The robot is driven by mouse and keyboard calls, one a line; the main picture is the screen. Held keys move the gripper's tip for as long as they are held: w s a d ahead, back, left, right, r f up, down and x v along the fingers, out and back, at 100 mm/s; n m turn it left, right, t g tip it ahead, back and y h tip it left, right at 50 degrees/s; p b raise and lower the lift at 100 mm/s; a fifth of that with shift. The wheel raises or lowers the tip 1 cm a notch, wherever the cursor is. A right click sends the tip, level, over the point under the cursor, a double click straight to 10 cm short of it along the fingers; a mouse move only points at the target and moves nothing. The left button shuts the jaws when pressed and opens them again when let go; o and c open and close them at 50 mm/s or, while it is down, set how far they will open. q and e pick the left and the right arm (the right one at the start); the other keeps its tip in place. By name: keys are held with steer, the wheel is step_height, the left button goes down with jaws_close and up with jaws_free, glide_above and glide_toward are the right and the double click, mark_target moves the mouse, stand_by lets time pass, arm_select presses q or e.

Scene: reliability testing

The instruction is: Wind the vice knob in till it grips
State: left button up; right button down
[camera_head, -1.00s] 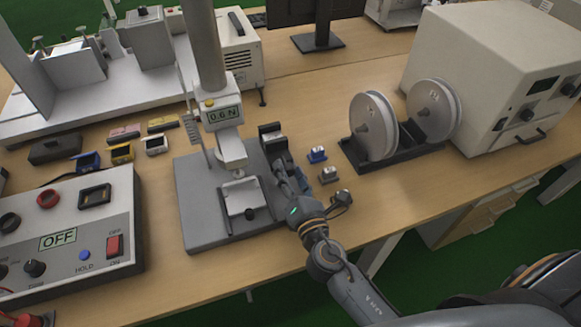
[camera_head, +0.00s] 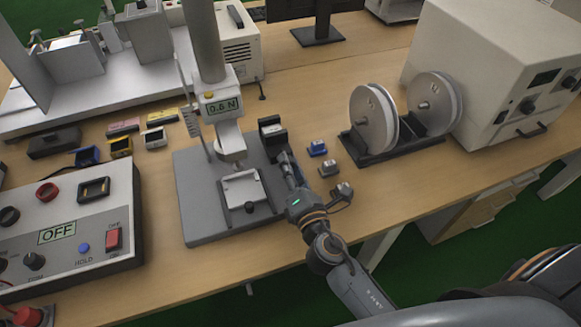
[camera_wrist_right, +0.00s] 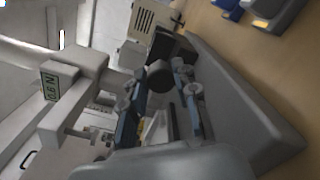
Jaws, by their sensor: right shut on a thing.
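A small black vice-like block (camera_head: 272,130) stands on the right rear of the grey test-stand base (camera_head: 205,225). My right gripper (camera_head: 285,160) reaches to the near side of this block. Its two fingers in the right wrist view (camera_wrist_right: 160,88) are shut on the knob, one on each side. The fingers hide most of the knob in the head view. Whether the block's jaws touch a piece cannot be told. My left gripper is not in view.
The force gauge (camera_head: 222,106) and a pale fixture (camera_head: 243,188) with a dark front knob stand left of my gripper. The spool stand (camera_head: 383,150) is farther right. Bare table lies in front.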

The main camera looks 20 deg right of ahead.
steer(key=m, duration=0.4)
steer(key=shift+d+b, duration=0.1)
steer(key=shift+b, duration=0.3)
steer(key=shift+m, duration=2.2)
steer(key=c, duration=1)
jaws_free()
steer(key=shift+f, duration=0.1)
steer(key=shift+s, duration=3.75)
